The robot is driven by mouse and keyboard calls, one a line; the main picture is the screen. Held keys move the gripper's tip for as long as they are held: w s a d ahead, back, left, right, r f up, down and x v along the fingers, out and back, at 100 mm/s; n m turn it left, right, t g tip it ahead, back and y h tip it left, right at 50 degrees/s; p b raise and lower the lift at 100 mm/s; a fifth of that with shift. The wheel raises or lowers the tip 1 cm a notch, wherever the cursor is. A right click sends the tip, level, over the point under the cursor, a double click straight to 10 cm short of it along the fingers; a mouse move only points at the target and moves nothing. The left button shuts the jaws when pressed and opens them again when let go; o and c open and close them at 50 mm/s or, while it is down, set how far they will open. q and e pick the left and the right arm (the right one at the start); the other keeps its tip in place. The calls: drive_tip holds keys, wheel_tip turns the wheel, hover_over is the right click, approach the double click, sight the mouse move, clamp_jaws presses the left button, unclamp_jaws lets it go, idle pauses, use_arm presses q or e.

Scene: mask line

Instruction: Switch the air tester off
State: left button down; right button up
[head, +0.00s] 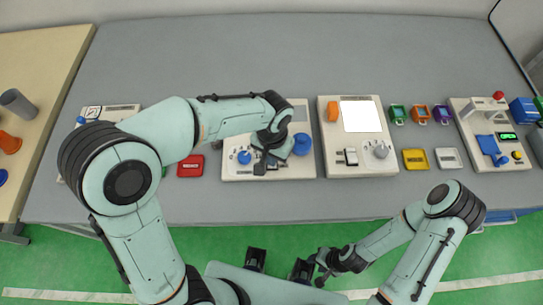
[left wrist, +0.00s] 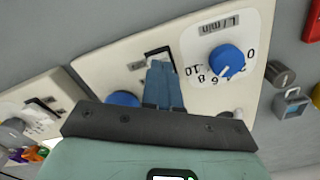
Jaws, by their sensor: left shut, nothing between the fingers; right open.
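The air tester appears to be the cream panel (head: 232,173) with an L/min dial; it fills the middle of the left wrist view (left wrist: 105,65). It has a blue dial knob (head: 243,157), seen in the left wrist view (left wrist: 227,61) inside a scale from 0 to 10, and a round blue dome (head: 302,144). My left gripper (head: 262,167) is over the panel, shut and empty. In the left wrist view its fingers (left wrist: 162,75) point at a rocker switch (left wrist: 157,53) and partly cover it; contact cannot be told. My right gripper (head: 319,269) is low over the green floor, open.
A second cream panel (head: 335,168) with a white screen, switch and grey knob stands to the right. A red tag (head: 190,166) lies left of the tester. Small coloured holders, yellow and white trays, and another device (head: 463,108) sit further right. The back of the grey table (head: 300,50) is clear.

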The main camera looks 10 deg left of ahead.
use_arm(q)
drive_tip(key=shift+f, duration=0.45)
use_arm(e)
drive_tip(key=shift+s+f, duration=0.15)
drive_tip(key=shift+f, duration=0.2)
use_arm(q)
drive_tip(key=shift+r+p, duration=0.8)
drive_tip(key=shift+r, duration=0.75)
drive_tip(key=shift+r+p, duration=1.2)
drive_tip(key=shift+r, duration=0.85)
use_arm(e)
drive_tip(key=w+r, duration=0.3)
drive_tip(key=r, duration=0.2)
drive_tip(key=shift+w+r, duration=0.15)
drive_tip(key=shift+r, duration=0.1)
use_arm(q)
drive_tip(key=shift+f, duration=0.1)
